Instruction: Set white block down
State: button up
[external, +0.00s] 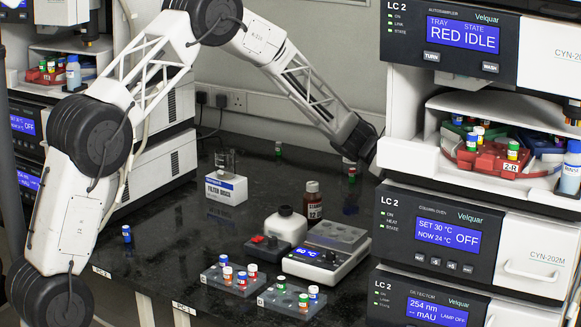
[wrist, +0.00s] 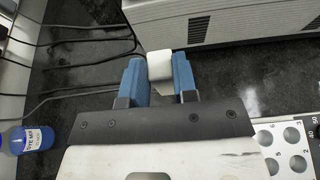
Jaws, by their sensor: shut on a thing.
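The white block (wrist: 159,65) is held between the blue fingertips of my gripper (wrist: 159,77) in the wrist view. The fingers are shut on its two sides, and the block sticks out a little past their tips. The dark bench (wrist: 85,65) shows beyond it. I cannot tell how far the block is above the bench or whether it touches it. In the external view my arm reaches right, and its end goes behind the right instrument stack (external: 425,240), so my gripper and the block are hidden there.
In the wrist view, a pale instrument housing (wrist: 215,22) lies beyond the block. Cables (wrist: 85,42) run at left, above a blue bottle (wrist: 30,140). A numbered rack (wrist: 262,128) is at right. Externally, vial racks (external: 222,283) and a white box (external: 226,188) stand on the bench.

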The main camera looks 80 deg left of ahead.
notch_tip(320, 180, down, 6)
dwell(0.5)
jog(key=shift+f, duration=0.15)
jog(key=shift+f, duration=1.85)
jog(key=shift+f, duration=0.1)
jog(key=o, duration=0.9)
